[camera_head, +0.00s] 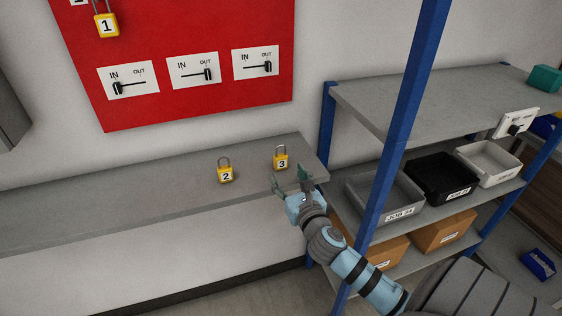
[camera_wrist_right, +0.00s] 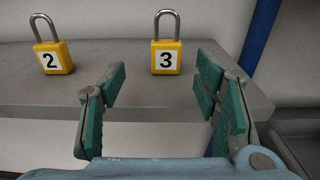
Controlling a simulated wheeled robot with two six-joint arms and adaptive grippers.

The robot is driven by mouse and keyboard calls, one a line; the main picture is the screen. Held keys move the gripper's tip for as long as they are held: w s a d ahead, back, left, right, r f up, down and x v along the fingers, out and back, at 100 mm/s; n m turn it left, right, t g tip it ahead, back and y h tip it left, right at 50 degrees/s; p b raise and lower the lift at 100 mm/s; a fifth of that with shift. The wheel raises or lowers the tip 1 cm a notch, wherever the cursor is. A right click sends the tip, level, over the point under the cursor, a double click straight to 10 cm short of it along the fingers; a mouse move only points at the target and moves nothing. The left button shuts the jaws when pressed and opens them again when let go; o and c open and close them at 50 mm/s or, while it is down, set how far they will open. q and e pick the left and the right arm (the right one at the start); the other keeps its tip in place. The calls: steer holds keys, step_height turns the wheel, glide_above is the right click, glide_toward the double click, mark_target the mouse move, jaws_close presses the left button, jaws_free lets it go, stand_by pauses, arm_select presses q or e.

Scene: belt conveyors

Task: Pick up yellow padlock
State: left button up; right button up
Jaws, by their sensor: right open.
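A yellow padlock labelled 3 (camera_head: 281,163) stands upright on the grey shelf (camera_head: 120,212), near its right end. It also shows in the right wrist view (camera_wrist_right: 166,60), beyond and between my fingers. A yellow padlock labelled 2 (camera_head: 225,175) stands to its left and shows at the upper left of the wrist view (camera_wrist_right: 54,60). A third yellow padlock labelled 1 (camera_head: 106,25) hangs on the red board. My right gripper (camera_head: 293,182) is open and empty at the shelf's front edge, just short of padlock 3. It also shows in the wrist view (camera_wrist_right: 160,88). My left gripper is not in view.
The red board (camera_head: 200,110) above the shelf carries several IN/OUT sliders. The rack holds a grey bin (camera_head: 383,210), a black bin (camera_head: 440,192) and cardboard boxes (camera_head: 445,232). The shelf's left part is clear.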

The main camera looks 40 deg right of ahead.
mark_target(282, 161)
steer(key=x, duration=0.6)
steer(key=b+x, duration=0.1)
steer(key=x, duration=0.2)
steer(key=shift+s+d, duration=0.2)
steer(key=shift+d, duration=0.2)
steer(key=shift+s, duration=0.1)
steer(key=c, duration=1.3)
